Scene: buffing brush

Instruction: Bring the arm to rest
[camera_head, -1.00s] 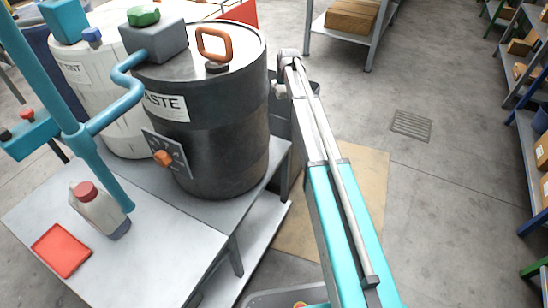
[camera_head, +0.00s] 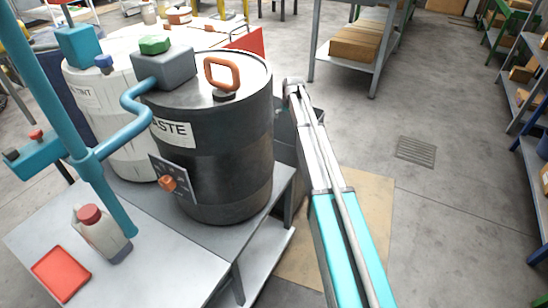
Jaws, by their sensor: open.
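My arm (camera_head: 330,215), teal below and grey above, reaches from the bottom edge up to a grey joint just right of the dark waste drum. Whatever lies beyond that joint is hidden, and I cannot see my gripper. No brush can be made out.
The dark waste drum (camera_head: 232,150) stands close left of my arm on a grey bench (camera_head: 130,270), with a blue pipe (camera_head: 115,205), a bottle (camera_head: 102,235) and a red tray (camera_head: 61,274). A shelf with a box (camera_head: 360,45) stands behind. Floor (camera_head: 450,210) is clear at right.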

